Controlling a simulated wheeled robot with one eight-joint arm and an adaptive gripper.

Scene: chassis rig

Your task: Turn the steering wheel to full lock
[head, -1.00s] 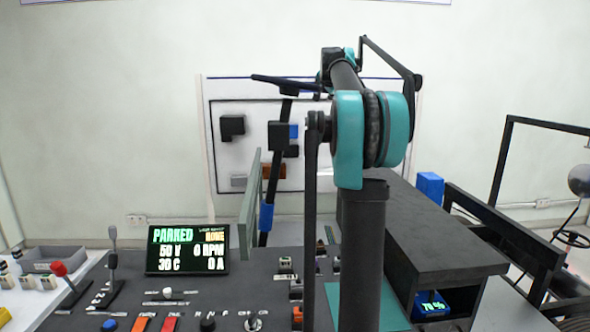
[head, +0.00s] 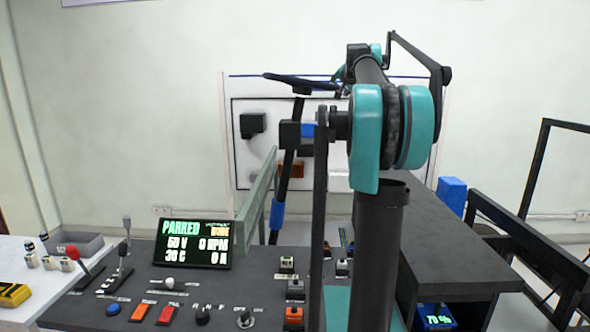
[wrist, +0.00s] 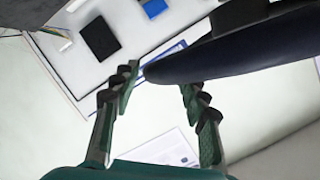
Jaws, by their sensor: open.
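The steering wheel (head: 300,82) is a dark rim seen nearly edge-on in the head view, left of my arm's upper end. Its slanted dark column has a blue band (head: 277,213). In the wrist view, the thick dark rim (wrist: 225,55) crosses the upper right, close to the fingertips. My gripper (wrist: 158,85) is open, with its two green-and-black fingers spread and nothing between their tips. The rim passes by the tips; I cannot tell whether it touches them. In the head view my arm hides most of the gripper and the wheel's right part.
A white board (head: 240,165) with mounted boxes stands behind the wheel. A display reading PARKED (head: 192,243) stands on the dark console (head: 150,270) among levers, buttons and knobs. A dark raised bench (head: 450,250) and black rails lie to the right.

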